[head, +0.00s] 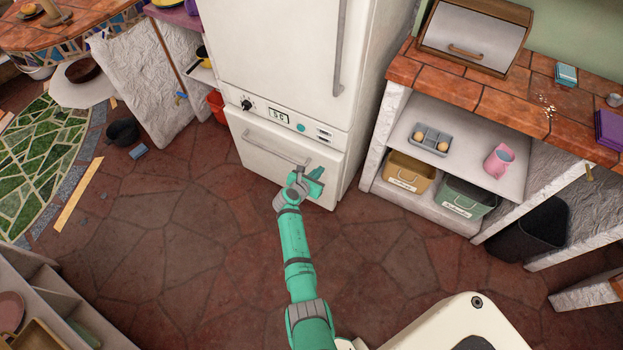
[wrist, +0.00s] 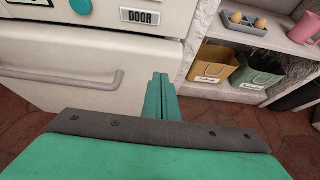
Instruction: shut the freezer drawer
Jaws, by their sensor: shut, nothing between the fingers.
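The freezer drawer (head: 262,163) is the white lower front of the fridge, with a horizontal bar handle (head: 275,148). In the wrist view the drawer front (wrist: 60,98) and its handle (wrist: 62,77) fill the left side. A thin dark seam runs along its top edge; it looks flush or nearly so, and I cannot tell whether it is fully closed. My green gripper (head: 318,174) is shut and empty, at the right part of the drawer front, right of the handle. Its fingertips (wrist: 160,80) point toward the drawer's right edge. I cannot tell whether they touch it.
Above the drawer is a control panel (head: 290,125) with a knob and display, then the tall fridge door (head: 270,50). To the right, a tiled counter (head: 455,90) has a shelf with a tan bin (head: 408,173) and green bin (head: 465,198). The stone floor (head: 190,240) in front is clear.

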